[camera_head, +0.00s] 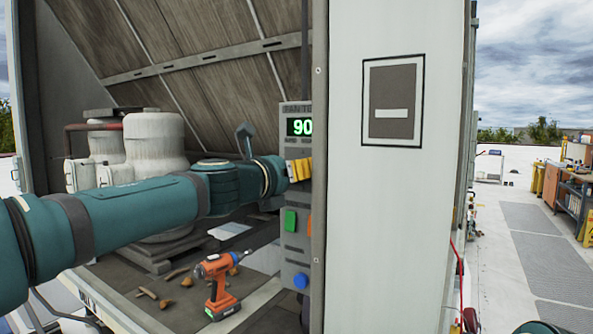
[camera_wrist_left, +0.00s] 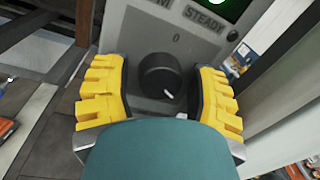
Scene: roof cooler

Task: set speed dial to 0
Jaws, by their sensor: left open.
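The black speed dial (camera_wrist_left: 159,76) sits on a grey control panel (camera_wrist_left: 134,40) in the left wrist view. A white pointer mark shows on the dial's lower right, and a "0" is printed on the panel above it. My left gripper (camera_wrist_left: 160,90) is open, with one yellow finger on each side of the dial and visible gaps to it. In the head view, my left gripper (camera_head: 299,169) is at the panel (camera_head: 293,222), below a green display (camera_head: 299,127) that reads 90. The dial is hidden there. My right gripper is not in view.
A white door panel (camera_head: 385,210) stands close to the right of the control panel. Green (camera_head: 290,220) and blue (camera_head: 300,281) buttons lie below my gripper. An orange drill (camera_head: 220,284) stands on the cooler floor, with small debris beside it.

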